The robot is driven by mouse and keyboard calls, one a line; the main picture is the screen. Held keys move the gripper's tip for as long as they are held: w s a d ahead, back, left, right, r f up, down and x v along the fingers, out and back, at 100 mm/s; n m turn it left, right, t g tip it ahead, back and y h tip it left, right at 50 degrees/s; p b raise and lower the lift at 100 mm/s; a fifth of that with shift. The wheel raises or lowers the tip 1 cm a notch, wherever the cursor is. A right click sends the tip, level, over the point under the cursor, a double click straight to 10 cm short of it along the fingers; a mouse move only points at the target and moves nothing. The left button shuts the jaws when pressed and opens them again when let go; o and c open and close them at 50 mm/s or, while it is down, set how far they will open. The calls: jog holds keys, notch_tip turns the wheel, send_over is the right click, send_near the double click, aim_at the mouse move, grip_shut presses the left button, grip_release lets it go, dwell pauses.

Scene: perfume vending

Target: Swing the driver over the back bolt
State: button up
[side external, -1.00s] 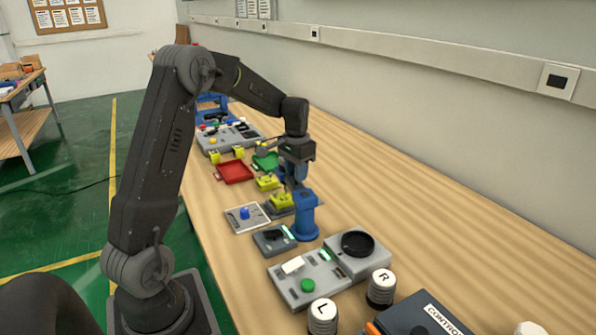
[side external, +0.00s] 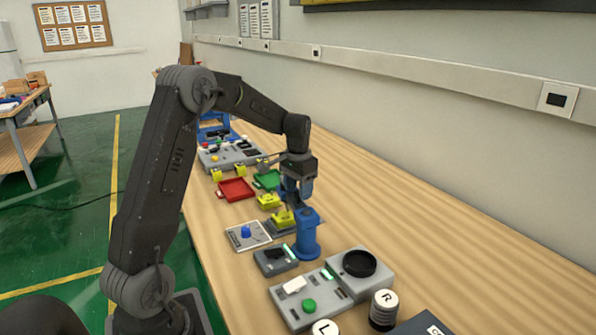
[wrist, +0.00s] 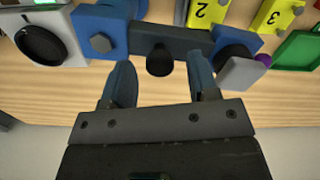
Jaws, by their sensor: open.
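My gripper (side external: 297,192) points down over the bench, just behind a blue post (side external: 306,235). In the wrist view its two fingers (wrist: 160,78) are apart with nothing held. A black knob (wrist: 160,62) shows between and just beyond the fingertips. It is on a dark bar (wrist: 180,38) running between blue parts. A grey hex bolt head (wrist: 101,43) is on the blue part at left. Another grey block (wrist: 242,72) shows at right beside a blue part, with a purple piece next to it. I cannot tell which piece is the driver.
Yellow blocks marked 2 (wrist: 207,10) and 3 (wrist: 275,15) stand close to the bar. A green tray (side external: 267,180) and a red tray (side external: 236,189) lie farther along. A grey control box (side external: 318,297) is nearer the camera. Bench toward the wall is clear.

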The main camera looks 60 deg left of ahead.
notch_tip(320, 180, up, 13)
jog(key=shift+r, duration=0.15)
dwell(0.5)
jog(key=s+d+r+m+t, duration=0.15)
jog(key=s+d, duration=0.25)
jog(key=d, duration=0.4)
jog(key=s+d+r+t, duration=0.1)
jog(key=s+d+r, duration=0.15)
jog(key=d, duration=0.45)
jog(key=s+d+f+t, duration=0.3)
jog(key=s+d+f, duration=0.3)
jog(key=s+d, duration=0.5)
jog(key=s+m, duration=0.1)
jog(key=s, duration=0.2)
jog(key=shift+f, duration=0.2)
